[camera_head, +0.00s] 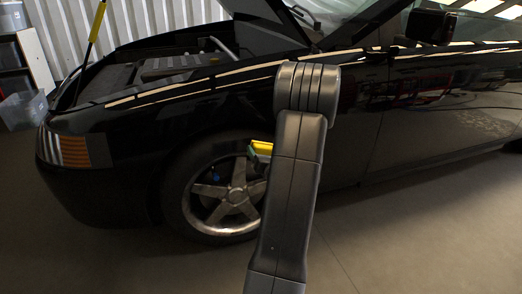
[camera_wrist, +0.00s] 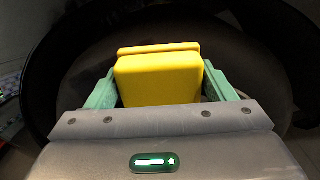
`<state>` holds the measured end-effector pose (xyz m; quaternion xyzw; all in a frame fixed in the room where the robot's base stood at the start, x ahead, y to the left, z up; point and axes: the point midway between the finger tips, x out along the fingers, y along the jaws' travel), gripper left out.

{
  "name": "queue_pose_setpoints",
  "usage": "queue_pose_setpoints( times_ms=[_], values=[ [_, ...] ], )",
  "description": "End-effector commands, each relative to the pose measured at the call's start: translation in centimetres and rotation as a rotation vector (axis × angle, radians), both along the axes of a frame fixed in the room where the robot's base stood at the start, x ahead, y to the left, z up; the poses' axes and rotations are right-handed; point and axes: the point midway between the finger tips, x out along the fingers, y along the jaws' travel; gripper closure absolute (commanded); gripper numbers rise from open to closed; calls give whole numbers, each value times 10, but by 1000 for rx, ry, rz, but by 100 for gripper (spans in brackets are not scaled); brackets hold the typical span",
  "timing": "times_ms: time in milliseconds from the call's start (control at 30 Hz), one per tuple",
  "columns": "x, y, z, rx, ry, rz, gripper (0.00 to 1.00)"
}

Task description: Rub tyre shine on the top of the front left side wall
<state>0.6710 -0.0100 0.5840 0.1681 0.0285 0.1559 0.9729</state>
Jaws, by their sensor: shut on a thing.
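The front left wheel (camera_head: 232,196) of the black car shows in the head view, with a dark tyre (camera_head: 176,196) around a silver spoked rim. A yellow applicator block (camera_head: 262,147) shows at the upper right of the wheel, partly hidden by my arm. In the wrist view my gripper (camera_wrist: 160,88) has green fingers shut on both sides of the yellow applicator (camera_wrist: 158,78). The dark tyre (camera_wrist: 235,50) curves behind the applicator there. I cannot tell whether the applicator touches the side wall.
The black car (camera_head: 125,130) has its hood raised, held near a yellow-topped prop (camera_head: 97,22). A mirror (camera_head: 431,26) juts out at the upper right. Clear bins (camera_head: 22,108) and shelving stand at the far left. The floor (camera_head: 400,235) at the right front is clear.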

Motion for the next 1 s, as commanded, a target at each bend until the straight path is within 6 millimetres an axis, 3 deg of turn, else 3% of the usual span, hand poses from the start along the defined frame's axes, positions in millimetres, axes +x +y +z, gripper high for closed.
queue_pose_setpoints(
  times_ms=[533, 1000],
  values=[
    [-12, -3, 0, 1, 0, 1, 42],
    [-39, -12, 0, 0, 1, 1, 42]
  ],
)
